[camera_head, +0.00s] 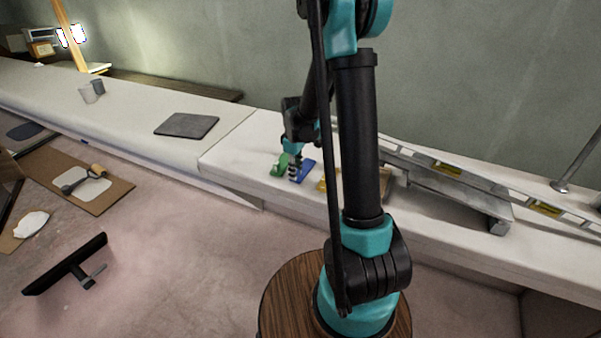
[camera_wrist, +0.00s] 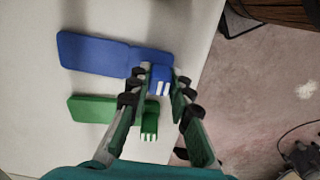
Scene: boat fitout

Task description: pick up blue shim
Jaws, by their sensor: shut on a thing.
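The blue shim (camera_head: 304,170) lies on the white bench top near its front edge. In the wrist view the blue shim (camera_wrist: 100,53) is a long flat piece with a thicker ribbed end. My gripper (camera_wrist: 160,80) is shut on that ribbed end, one finger on each side. In the head view my gripper (camera_head: 295,170) is low over the bench at the blue shim. A green shim (camera_head: 280,164) lies beside it on the left. In the wrist view the green shim (camera_wrist: 92,109) lies below the blue one, its ribbed end close to my left finger.
A yellow item (camera_head: 322,184) lies right of the blue shim, partly hidden by my arm. A long metal level (camera_head: 440,165) rests further right. A dark square mat (camera_head: 187,125) and grey cups (camera_head: 91,91) stand left on the bench. Bench between mat and shims is clear.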

